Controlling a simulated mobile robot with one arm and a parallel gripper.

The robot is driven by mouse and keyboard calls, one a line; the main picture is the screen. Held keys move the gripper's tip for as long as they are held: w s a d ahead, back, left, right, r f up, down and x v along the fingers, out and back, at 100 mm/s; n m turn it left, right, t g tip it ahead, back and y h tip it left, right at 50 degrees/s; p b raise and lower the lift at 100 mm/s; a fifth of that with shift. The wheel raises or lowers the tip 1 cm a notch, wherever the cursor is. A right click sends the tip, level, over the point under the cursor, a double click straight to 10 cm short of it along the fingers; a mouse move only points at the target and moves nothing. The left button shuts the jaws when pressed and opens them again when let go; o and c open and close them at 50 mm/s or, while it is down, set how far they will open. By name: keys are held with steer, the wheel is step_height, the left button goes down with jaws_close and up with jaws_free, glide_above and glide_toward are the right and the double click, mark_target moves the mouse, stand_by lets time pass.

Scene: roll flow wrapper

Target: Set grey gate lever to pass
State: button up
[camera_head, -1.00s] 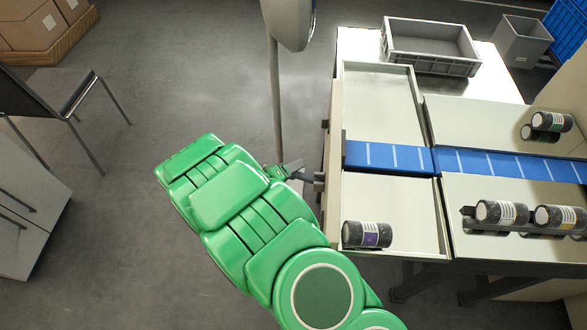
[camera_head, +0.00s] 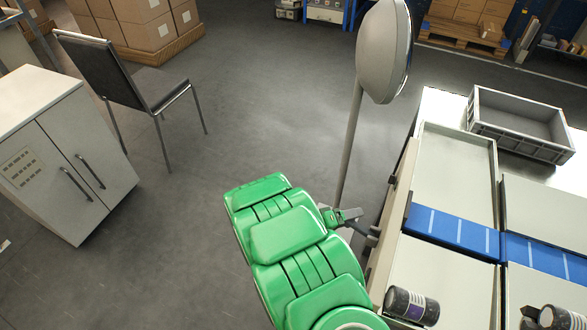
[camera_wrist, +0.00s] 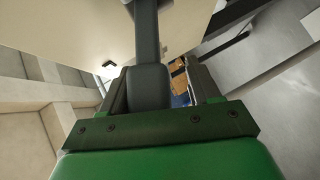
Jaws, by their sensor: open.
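The grey gate lever (camera_head: 366,234) sticks out from the left side of the wrapper's infeed table in the head view. My gripper (camera_head: 353,214) is at the lever's outer end, beside the table. In the wrist view, a dark grey bar with a thicker block (camera_wrist: 147,88), which looks like the lever, reaches down between the two fingers of my open gripper (camera_wrist: 158,85). I cannot tell whether the fingers touch it. My green arm hides part of the table's side. The lever's position marks are not visible.
A blue belt (camera_head: 452,229) crosses the table (camera_head: 440,275). A dark roll (camera_head: 411,305) lies on the near panel, another (camera_head: 560,318) to its right. A grey crate (camera_head: 520,125) stands behind. A grey-headed post (camera_head: 385,50) rises beside the table.

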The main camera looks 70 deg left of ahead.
steer(key=s+f+n+t, duration=0.3)
steer(key=s+f, duration=0.1)
steer(key=s, duration=0.4)
steer(key=a+n+g+y, duration=0.1)
steer(key=a+g+y, duration=0.35)
steer(key=a, duration=0.95)
steer(key=s+a+r+n+g+y, duration=0.2)
steer(key=a+r+g, duration=0.4)
steer(key=a+g, duration=0.3)
steer(key=shift+s+a+r+n+y, duration=0.15)
steer(key=shift+s+a+n+y, duration=0.15)
steer(key=shift+a+n+y, duration=0.75)
steer(key=shift+d+g+h, duration=0.2)
steer(key=shift+g+h, duration=0.05)
steer(key=shift+h, duration=0.05)
steer(key=shift+r, duration=0.1)
